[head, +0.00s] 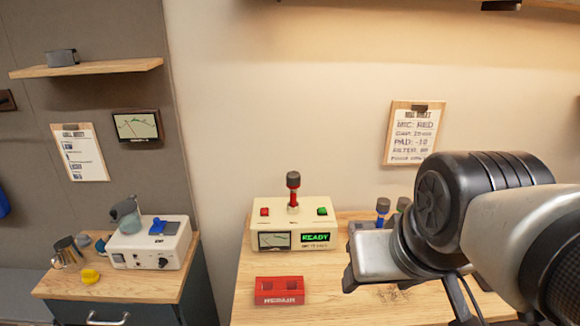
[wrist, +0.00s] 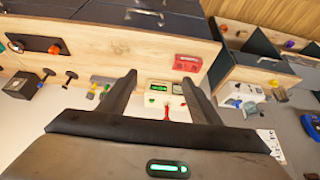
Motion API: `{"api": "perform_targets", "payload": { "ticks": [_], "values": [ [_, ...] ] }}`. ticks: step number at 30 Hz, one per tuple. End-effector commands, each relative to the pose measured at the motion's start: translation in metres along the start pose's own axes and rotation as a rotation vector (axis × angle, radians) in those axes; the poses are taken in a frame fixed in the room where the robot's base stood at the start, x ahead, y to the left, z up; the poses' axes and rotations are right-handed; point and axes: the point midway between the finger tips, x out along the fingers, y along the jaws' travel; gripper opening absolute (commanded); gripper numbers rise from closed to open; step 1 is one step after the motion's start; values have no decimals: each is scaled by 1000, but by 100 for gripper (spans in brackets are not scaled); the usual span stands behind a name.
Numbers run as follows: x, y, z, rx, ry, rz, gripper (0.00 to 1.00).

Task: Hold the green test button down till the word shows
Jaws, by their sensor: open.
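A cream tester box (head: 290,214) stands on the wooden bench. Its green test button (head: 322,211) is on the top right, and a red button (head: 264,212) is on the top left. A green-lit display (head: 315,237) on its front reads READY, beside a needle meter (head: 275,240). In the wrist view the box shows upside down beyond my gripper's spread, empty fingers (wrist: 160,77).
A red tray (head: 279,290) lies in front of the box. A note board (head: 411,133) hangs on the wall.

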Motion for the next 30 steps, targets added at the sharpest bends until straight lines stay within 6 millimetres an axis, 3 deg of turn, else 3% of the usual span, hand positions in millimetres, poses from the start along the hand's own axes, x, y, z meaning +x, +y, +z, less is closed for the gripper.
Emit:
{"api": "perform_targets", "payload": {
  "ticks": [2, 11, 30],
  "values": [
    [0, 0, 0, 0, 0, 0, 51],
    [0, 0, 0, 0, 0, 0, 0],
    [0, 0, 0, 0, 0, 0, 0]
  ]
}}
